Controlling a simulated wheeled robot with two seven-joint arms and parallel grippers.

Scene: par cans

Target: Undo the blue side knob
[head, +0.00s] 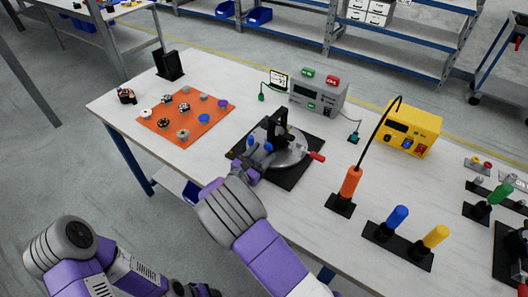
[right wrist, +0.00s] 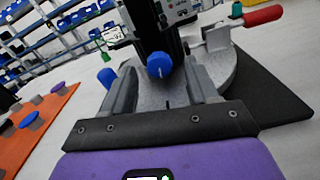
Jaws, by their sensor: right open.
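A black upright fixture (head: 279,126) stands on a round grey plate (head: 293,156) with a red-tipped handle (head: 317,156). One blue knob (right wrist: 160,65) on the upright shows between my right fingers, apart from both in the right wrist view; it also shows in the head view (head: 268,147). A second blue knob (right wrist: 107,77) sits further left, outside the left finger. Which one is the side knob I cannot tell for sure. My right gripper (right wrist: 160,78) is open and empty, low at the fixture's near side. My left gripper is not in view.
The plate rests on a black mat (head: 309,171). An orange mat (head: 152,132) with several small knobs lies left. A grey power box (head: 318,95) and a yellow box (head: 410,128) stand behind. An orange-handled tool (head: 351,182) stands to the right.

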